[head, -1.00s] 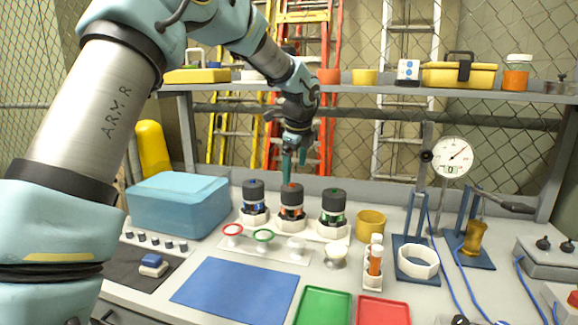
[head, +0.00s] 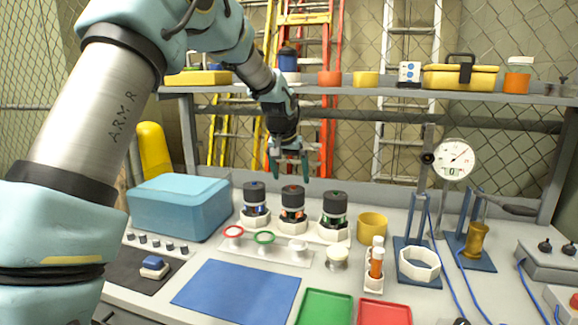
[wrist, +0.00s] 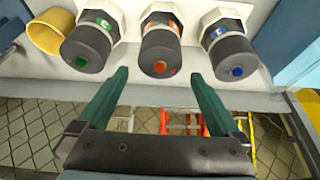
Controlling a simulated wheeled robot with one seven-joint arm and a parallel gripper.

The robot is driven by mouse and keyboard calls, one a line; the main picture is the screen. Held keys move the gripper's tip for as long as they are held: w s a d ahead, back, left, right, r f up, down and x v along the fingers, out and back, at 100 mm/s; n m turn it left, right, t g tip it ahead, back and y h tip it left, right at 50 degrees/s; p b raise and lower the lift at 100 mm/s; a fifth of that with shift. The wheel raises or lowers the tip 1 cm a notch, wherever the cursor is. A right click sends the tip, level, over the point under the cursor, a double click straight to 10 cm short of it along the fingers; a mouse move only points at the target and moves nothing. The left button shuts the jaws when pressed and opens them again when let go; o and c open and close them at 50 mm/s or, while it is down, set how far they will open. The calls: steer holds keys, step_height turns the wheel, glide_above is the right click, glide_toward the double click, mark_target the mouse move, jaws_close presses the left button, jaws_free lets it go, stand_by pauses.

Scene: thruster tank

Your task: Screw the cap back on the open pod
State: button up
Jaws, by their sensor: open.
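Three pods stand in a row in white holders, each with a dark grey top: one with a blue dot (head: 254,198), one with an orange-red dot (head: 292,200), one with a green dot (head: 334,206). They also show in the wrist view, green (wrist: 87,49), orange (wrist: 160,52) and blue (wrist: 229,50). All three look dark-topped; I cannot tell which is open. A round cream-white piece (head: 337,258) sits in front of the green pod; I cannot tell whether it is a cap. My gripper (head: 290,174) is open and empty, above and behind the orange pod, apart from it.
A strip with red and green rings (head: 264,237) lies before the pods. A blue box (head: 180,206) stands left, a yellow cup (head: 371,228) right. A blue mat (head: 236,290) and green tray (head: 324,308) lie in front. A shelf (head: 350,92) runs behind.

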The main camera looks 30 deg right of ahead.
mark_target(291, 187)
steer(key=p+x, duration=0.2)
steer(key=x, duration=0.6)
steer(key=shift+f, duration=0.1)
steer(key=shift+c, duration=0.2)
steer(key=c, duration=0.9)
steer(key=shift+a+m+p, duration=0.15)
steer(key=shift+m+p, duration=0.4)
steer(key=shift+m, duration=0.05)
steer(key=m+g+p, duration=0.1)
steer(key=m, duration=0.1)
steer(key=shift+m+h+p, duration=0.3)
steer(key=shift+m+h, duration=0.1)
steer(key=m+g+p, duration=0.2)
steer(key=m, duration=0.3)
steer(key=shift+p, duration=0.4)
steer(key=m+g+p, duration=0.1)
steer(key=m+g, duration=0.1)
steer(key=m, duration=0.2)
steer(key=shift+m, duration=0.4)
steer(key=m+g, duration=0.1)
steer(key=m, duration=0.2)
steer(key=shift+y, duration=0.4)
